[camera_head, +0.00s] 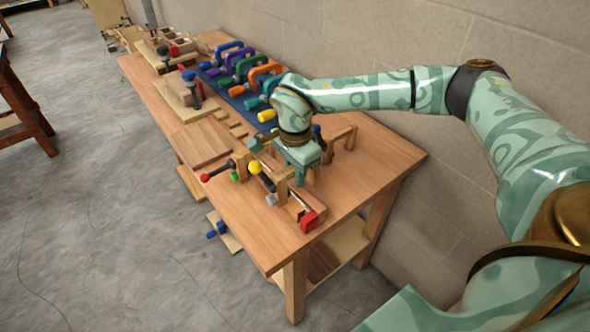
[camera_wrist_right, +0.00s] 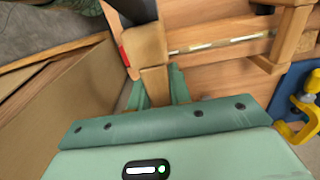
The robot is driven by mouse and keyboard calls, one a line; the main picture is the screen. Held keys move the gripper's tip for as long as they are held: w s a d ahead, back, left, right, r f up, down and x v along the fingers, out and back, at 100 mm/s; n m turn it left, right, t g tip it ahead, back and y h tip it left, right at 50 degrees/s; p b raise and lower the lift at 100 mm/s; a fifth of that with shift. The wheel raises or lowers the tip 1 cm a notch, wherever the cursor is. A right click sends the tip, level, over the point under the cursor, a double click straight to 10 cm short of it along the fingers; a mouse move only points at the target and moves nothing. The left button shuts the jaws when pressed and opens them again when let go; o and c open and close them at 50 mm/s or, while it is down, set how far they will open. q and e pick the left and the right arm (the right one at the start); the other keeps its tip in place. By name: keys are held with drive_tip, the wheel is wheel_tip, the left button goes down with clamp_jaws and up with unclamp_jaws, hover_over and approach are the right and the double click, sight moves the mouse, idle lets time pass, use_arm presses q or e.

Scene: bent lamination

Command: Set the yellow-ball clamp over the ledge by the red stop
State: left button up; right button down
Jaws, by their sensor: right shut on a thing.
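The yellow-ball clamp (camera_head: 256,168) has a dark handle with a yellow ball at its end and a wooden body. My right gripper (camera_head: 302,178) points down over the bench and is shut on this wooden body. In the right wrist view the wooden piece (camera_wrist_right: 150,50) stands between the fingers (camera_wrist_right: 158,92), with the dark handle above it. The red stop (camera_head: 309,221) sits near the bench's front corner, at the end of a low wooden ledge (camera_head: 291,211). The gripper and clamp hide part of the ledge, so I cannot tell whether they touch. My left gripper is not in view.
A red-ball clamp (camera_head: 216,171) lies left of the gripper, with a green ball (camera_head: 234,177) near it. Several coloured clamps stand on a blue mat (camera_head: 238,103) behind. A wooden board (camera_head: 200,143) lies left on the bench (camera_head: 350,195). The bench's right end is clear.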

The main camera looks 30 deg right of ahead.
sight(295, 203)
drive_tip(key=shift+f+b, duration=0.65)
drive_tip(key=shift+f, duration=1.25)
drive_tip(key=shift+f, duration=0.2)
drive_tip(key=shift+f+b, duration=0.55)
drive_tip(key=shift+f, duration=1.1)
drive_tip(key=shift+f, duration=0.1)
drive_tip(key=shift+s+f, duration=0.1)
drive_tip(key=shift+f, duration=0.05)
drive_tip(key=c, duration=1.2)
unclamp_jaws()
drive_tip(key=shift+f, duration=0.1)
